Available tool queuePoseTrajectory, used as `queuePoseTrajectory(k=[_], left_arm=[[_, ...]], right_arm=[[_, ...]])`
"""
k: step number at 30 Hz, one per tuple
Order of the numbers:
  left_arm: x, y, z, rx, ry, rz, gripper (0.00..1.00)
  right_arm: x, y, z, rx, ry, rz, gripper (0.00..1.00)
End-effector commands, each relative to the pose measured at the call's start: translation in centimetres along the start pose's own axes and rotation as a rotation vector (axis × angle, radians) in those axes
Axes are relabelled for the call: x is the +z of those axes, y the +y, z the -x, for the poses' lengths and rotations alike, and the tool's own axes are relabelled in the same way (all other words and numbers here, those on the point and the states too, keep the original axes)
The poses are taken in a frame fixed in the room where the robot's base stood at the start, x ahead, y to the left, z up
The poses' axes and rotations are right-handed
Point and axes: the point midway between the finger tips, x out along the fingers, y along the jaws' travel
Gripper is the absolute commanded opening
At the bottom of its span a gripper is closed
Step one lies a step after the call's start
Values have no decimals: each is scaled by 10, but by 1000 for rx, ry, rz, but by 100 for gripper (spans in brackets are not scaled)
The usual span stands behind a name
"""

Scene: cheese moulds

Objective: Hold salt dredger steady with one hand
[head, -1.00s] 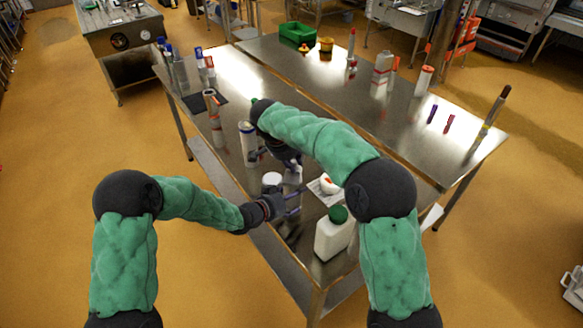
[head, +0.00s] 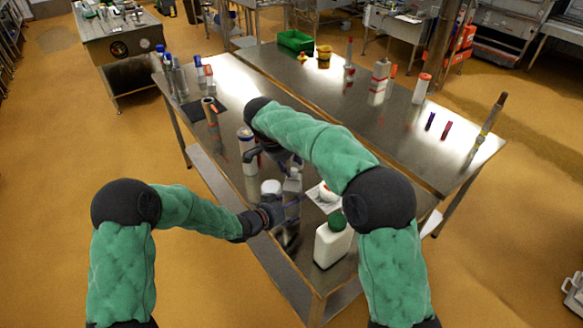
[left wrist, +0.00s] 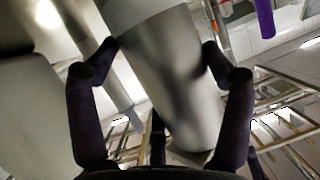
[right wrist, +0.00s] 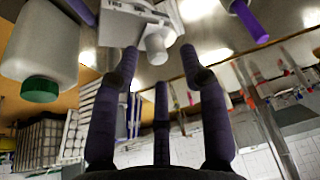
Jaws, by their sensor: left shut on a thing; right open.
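The salt dredger, a silvery cylinder (head: 270,187), stands upright on the near part of the steel table (head: 231,178). My left gripper (head: 284,206) is shut around its body; the left wrist view shows the metal wall (left wrist: 165,80) between the dark fingers (left wrist: 160,58). My right gripper (head: 277,157) is above the table just behind the dredger, partly hidden by my right forearm. In the right wrist view its fingers (right wrist: 165,62) are spread and empty, with a pale object (right wrist: 150,32) beyond the tips.
A white bottle with a green cap (head: 331,244) stands near the front corner. Several bottles and a green bin (head: 296,41) stand farther back.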

Motion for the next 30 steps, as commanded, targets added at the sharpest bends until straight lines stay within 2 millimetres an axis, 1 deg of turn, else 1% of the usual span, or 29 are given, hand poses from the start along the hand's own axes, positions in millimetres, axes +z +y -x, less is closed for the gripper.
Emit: queuePoseTrajectory(k=[1, 6, 9, 12, 15, 18, 30], left_arm=[[3, 1, 0, 2, -6, 3, 34], [3, 1, 0, 1, -6, 4, 34], [3, 1, 0, 1, -7, 4, 34], [4, 1, 0, 1, -7, 4, 34], [4, 1, 0, 1, -7, 4, 34], [4, 1, 0, 1, -7, 5, 34], [4, 0, 0, 0, -8, 5, 34]], right_arm=[[0, -1, 12, -4, 1, -1, 44], [-1, -1, 46, -5, 2, -1, 44], [0, -1, 63, -5, 2, -1, 44], [-1, -1, 75, -4, 2, 0, 44], [-1, 0, 84, -3, 2, -1, 44], [-1, 0, 88, -3, 2, 0, 44], [-1, 0, 89, -2, 2, -1, 44]])
